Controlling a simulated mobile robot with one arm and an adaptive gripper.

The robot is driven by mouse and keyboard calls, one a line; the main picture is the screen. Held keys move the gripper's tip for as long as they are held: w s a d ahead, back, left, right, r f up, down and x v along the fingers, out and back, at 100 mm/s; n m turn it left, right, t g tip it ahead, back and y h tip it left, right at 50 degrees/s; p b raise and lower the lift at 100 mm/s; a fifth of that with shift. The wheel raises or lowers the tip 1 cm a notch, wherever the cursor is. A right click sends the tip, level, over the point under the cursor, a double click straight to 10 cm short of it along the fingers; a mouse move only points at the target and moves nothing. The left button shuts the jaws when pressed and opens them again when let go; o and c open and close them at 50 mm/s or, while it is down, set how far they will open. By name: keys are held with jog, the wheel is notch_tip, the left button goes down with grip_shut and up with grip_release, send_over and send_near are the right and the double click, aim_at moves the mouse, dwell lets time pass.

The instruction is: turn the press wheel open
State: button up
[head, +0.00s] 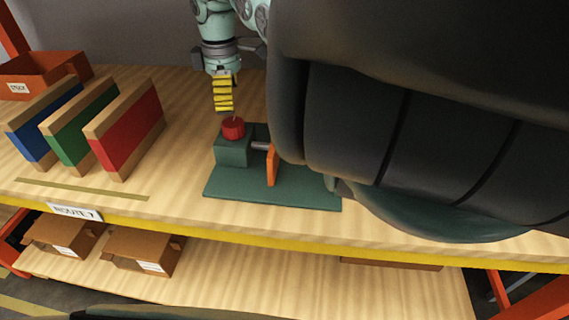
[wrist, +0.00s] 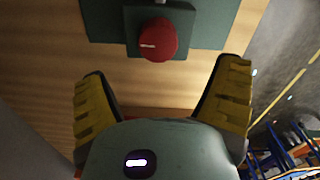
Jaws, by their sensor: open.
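The press wheel looks to be the red round knob (head: 233,128) on top of a dark green block (head: 232,152). The block stands on a green base plate (head: 290,196), with a grey rod and an upright orange plate (head: 271,166) to its right. In the wrist view the red knob (wrist: 158,39) shows a white mark pointing left. My gripper (head: 223,108) has yellow fingers and hangs just above the knob in the head view. In the wrist view my gripper (wrist: 163,68) is open and empty, with the knob beyond and between the fingertips, apart from them.
Blue (head: 33,135), green (head: 83,133) and red (head: 128,140) boards stand upright at the left. An orange-brown bin (head: 42,75) is behind them. My large dark body part covers the right side. Bare wood lies around the boards. Brown boxes (head: 143,250) sit on the lower shelf.

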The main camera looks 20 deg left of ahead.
aim_at(233, 122)
jog(key=r, duration=0.4)
jog(key=shift+w+d+r, duration=0.15)
jog(key=shift+d+r, duration=0.05)
jog(key=shift+r, duration=0.2)
